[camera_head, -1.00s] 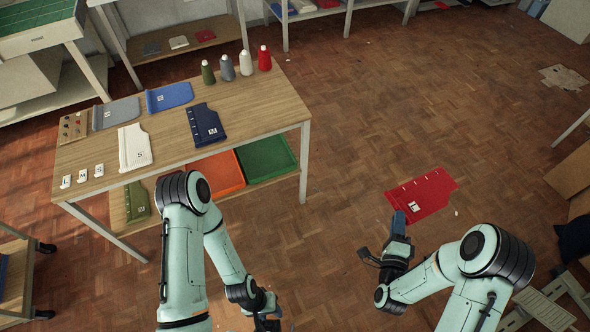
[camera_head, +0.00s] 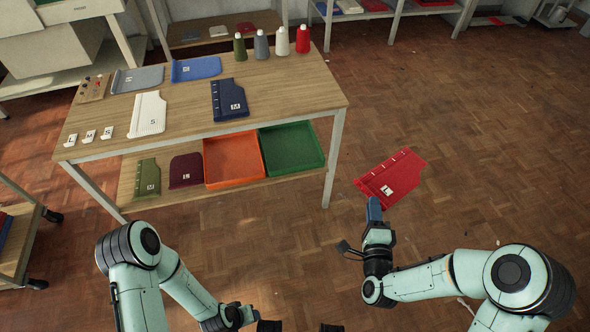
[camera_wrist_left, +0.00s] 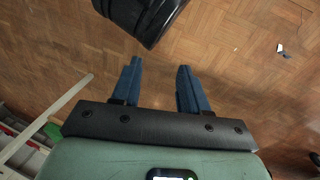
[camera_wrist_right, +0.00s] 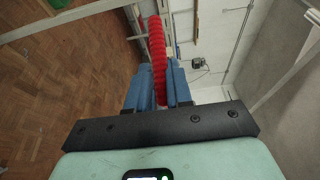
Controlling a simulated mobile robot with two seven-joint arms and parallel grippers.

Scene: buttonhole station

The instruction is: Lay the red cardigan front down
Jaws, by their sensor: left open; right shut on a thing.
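The red cardigan front (camera_head: 392,178) is a thin panel with a white letter label, held out in the air over the floor, right of the table. My right gripper (camera_head: 374,210) is shut on its near lower edge. In the right wrist view the red front (camera_wrist_right: 156,50) shows edge-on, with a ribbed edge, between the blue fingers (camera_wrist_right: 158,88). My left gripper (camera_wrist_left: 158,88) is open and empty above the floor. In the head view the left arm is low at the bottom edge, and its fingers are hard to make out.
The wooden table (camera_head: 185,118) holds a white front (camera_head: 148,113), a navy front (camera_head: 229,100), grey and blue panels, L, M, S tags and thread cones (camera_head: 303,39). Its lower shelf has an orange tray (camera_head: 233,158), a green tray (camera_head: 291,147) and green and maroon panels. Floor right is clear.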

